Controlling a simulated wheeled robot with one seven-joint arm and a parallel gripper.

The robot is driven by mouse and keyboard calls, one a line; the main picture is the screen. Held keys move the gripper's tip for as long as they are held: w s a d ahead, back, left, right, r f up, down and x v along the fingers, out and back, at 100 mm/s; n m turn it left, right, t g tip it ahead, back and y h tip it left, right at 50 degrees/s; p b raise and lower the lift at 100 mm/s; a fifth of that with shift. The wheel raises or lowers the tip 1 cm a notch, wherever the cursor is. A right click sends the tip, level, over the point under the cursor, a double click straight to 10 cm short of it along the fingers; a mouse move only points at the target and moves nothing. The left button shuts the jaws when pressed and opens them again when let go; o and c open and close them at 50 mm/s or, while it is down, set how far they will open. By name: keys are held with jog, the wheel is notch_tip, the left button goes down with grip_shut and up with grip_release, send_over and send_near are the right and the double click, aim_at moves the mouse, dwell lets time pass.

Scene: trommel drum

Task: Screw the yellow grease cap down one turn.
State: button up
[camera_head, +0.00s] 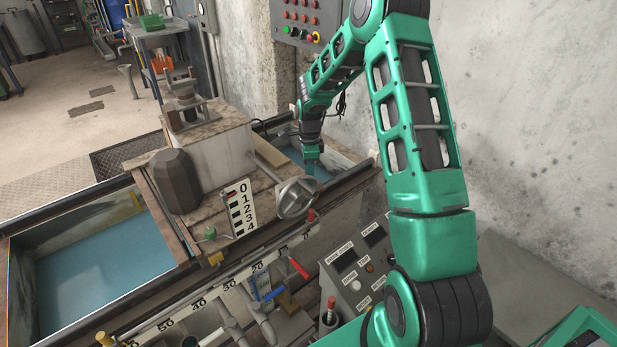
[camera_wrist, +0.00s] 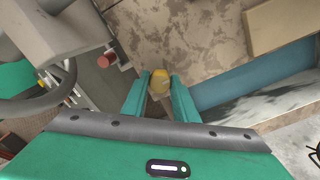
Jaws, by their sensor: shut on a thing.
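The yellow grease cap (camera_wrist: 160,82) shows in the wrist view between the tips of my gripper (camera_wrist: 158,92). My gripper is shut on it, with one green finger on each side. The lower part of the cap and whatever it sits on are hard to make out. In the head view my gripper (camera_head: 312,168) points down near the wall side of the machine, just behind a grey handwheel (camera_head: 297,197). The cap cannot be made out in that view.
A red-tipped part (camera_wrist: 107,60) and the handwheel are left of my fingers in the wrist view. A blue-lined trough (camera_wrist: 250,75) lies to the right. In the head view a scale board (camera_head: 240,207), a dark rounded block (camera_head: 175,181) and a control box (camera_head: 355,270) stand nearby.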

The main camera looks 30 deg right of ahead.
jog(key=shift+w+r, duration=0.15)
jog(key=shift+w, duration=0.15)
jog(key=o, duration=0.8)
jog(key=shift+o, duration=1.3)
jog(key=shift+s, duration=0.15)
notch_tip(320, 180, up, 10)
jog(key=shift+r, duration=0.25)
